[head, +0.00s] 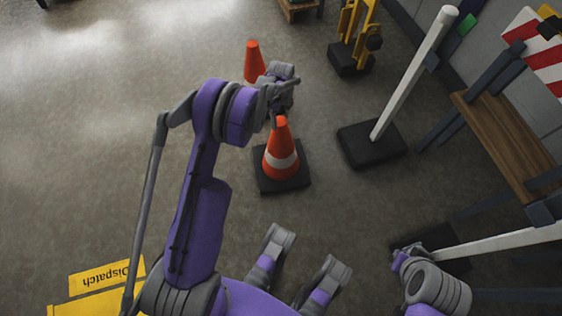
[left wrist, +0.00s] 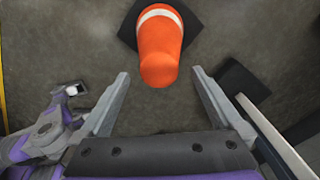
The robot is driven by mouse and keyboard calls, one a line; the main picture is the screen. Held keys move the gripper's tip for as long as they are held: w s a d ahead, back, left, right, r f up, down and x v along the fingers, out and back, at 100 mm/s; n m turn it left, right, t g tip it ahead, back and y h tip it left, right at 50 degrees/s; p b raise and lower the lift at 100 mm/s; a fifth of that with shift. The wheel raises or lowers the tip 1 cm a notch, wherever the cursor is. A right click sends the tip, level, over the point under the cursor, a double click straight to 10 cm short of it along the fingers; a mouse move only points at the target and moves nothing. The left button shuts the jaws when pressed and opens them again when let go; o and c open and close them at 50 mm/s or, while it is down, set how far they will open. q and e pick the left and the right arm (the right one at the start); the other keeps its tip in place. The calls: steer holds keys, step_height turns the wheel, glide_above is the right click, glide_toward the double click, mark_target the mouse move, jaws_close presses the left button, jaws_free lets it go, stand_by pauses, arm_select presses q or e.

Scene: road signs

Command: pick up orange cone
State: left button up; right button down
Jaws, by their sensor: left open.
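An orange cone (head: 281,152) with a white band stands upright on a black square base on the floor, in the middle of the head view. My left gripper (head: 282,100) is just above and behind its tip in that view. In the left wrist view the cone (left wrist: 160,50) is seen from above, its tip pointing between the two spread fingers of my left gripper (left wrist: 160,95). The fingers are open and hold nothing; whether they touch the cone cannot be told. A second orange cone (head: 254,62) stands farther back, partly hidden by my left arm.
A white post (head: 410,80) on a black base stands right of the cone. A wooden bench (head: 505,135) and a striped barrier (head: 540,55) are at the right. A yellow stand (head: 355,40) is at the back. A yellow Dispatch sign (head: 105,276) is at lower left.

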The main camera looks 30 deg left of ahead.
mark_target(281, 121)
arm_select(q)
step_height(281, 121, down, 4)
steer(key=shift+f+b, duration=0.2)
steer(key=shift+b, duration=0.4)
steer(key=shift+r, duration=0.1)
jaws_close()
